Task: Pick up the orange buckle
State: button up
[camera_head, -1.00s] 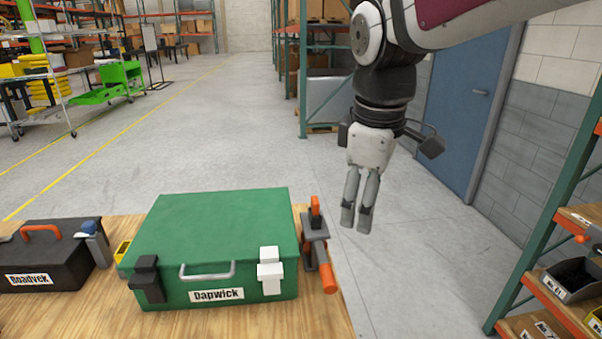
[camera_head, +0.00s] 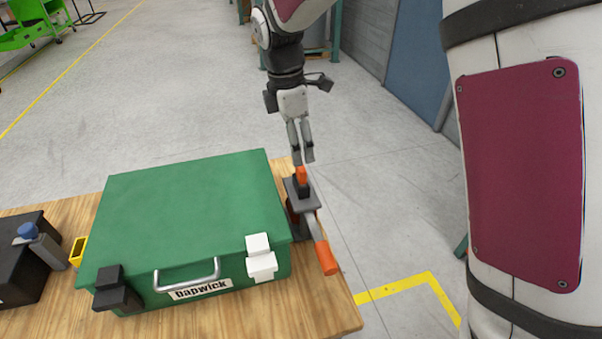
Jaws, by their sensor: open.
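A small upright orange piece (camera_head: 301,175), which looks like the orange buckle, stands on a dark grey stand (camera_head: 304,199) beside the green case, near the table's right side. My gripper (camera_head: 302,158) points down just above and behind the orange piece in the picture. Its two fingers are open with a narrow gap and nothing between them. The fingertips appear very close to the top of the piece; I cannot tell whether they touch it.
A green case (camera_head: 190,205) labelled Dapwick stands left of the stand on the wooden table (camera_head: 318,322). A tool with an orange handle (camera_head: 326,258) juts out toward the table's right edge. A black box (camera_head: 22,265) and a yellow bin (camera_head: 79,250) are at left.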

aim_at(301, 168)
jog(key=shift+w+d+f+p, duration=0.15)
jog(key=shift+f+p, duration=0.15)
jog(key=shift+f, duration=1)
jog(key=shift+s+d+f+p, duration=0.15)
jog(key=shift+f+p, duration=0.15)
jog(key=shift+f, duration=1.05)
jog(key=shift+w+d+f+p, duration=0.15)
jog(key=shift+f+p, duration=0.15)
jog(key=shift+f, duration=1)
jog(key=shift+c, duration=0.6)
jog(key=c, duration=1.1)
